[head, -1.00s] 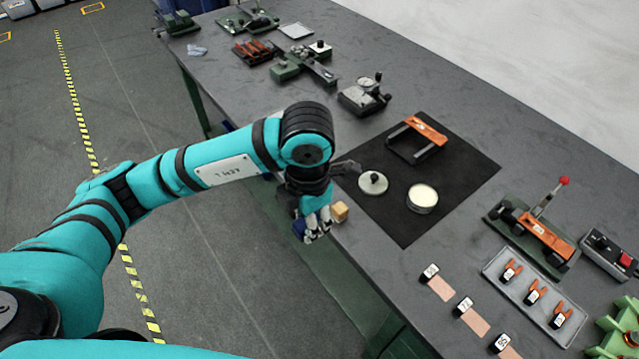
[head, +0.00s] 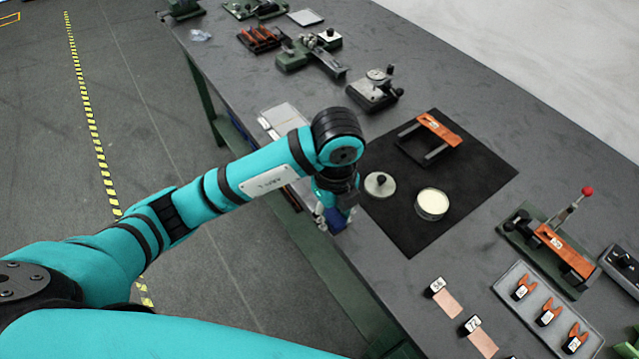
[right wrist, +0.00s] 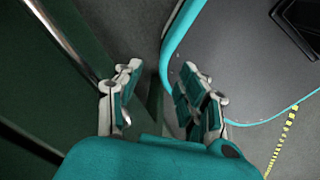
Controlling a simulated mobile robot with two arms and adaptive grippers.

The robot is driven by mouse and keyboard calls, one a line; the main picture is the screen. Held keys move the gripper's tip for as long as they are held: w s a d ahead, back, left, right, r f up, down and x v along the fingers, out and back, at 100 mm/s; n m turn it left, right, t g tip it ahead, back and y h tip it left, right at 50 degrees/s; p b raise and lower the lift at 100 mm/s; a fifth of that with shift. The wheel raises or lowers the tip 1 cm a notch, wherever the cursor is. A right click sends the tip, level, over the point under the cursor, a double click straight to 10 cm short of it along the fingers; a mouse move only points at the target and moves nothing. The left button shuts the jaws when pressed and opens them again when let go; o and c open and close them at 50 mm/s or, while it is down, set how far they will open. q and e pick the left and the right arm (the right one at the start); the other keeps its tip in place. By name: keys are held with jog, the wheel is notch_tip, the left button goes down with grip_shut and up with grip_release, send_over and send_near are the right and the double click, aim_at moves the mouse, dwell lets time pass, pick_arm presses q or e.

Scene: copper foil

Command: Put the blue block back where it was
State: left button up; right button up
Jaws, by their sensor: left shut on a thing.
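My left gripper (head: 330,214) is shut on the blue block (head: 338,223) at the table's near edge, just left of the black mat (head: 408,238). The fingers and wrist hide part of the block, and I cannot tell whether it touches the table. My right gripper (right wrist: 160,70) shows in the right wrist view with its fingers apart and nothing between them.
On the mat are a round lidded disc (head: 380,185), a round tin with pale contents (head: 431,204) and an orange-handled frame (head: 432,138). A dial device (head: 373,90) stands behind. Numbered tags with copper strips (head: 448,304) lie to the right.

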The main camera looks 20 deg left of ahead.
pick_arm(q)
jog(key=w+a, duration=0.2)
jog(key=w, duration=0.1)
jog(key=w+a+p, duration=0.1)
jog(key=w, duration=0.2)
jog(key=w+a+f+p, duration=0.1)
jog(key=w+a, duration=0.1)
jog(key=w, duration=0.1)
jog(key=shift+w+a, duration=0.2)
jog(key=shift+a, duration=0.15)
jog(key=shift+w+a+f+p, duration=0.1)
jog(key=shift+p, duration=0.2)
notch_tip(320, 180, down, 3)
jog(key=shift+r+p, duration=0.1)
jog(key=shift+p, duration=0.5)
jog(key=shift+f, duration=0.3)
jog(key=shift+f, duration=0.1)
jog(key=o, duration=1)
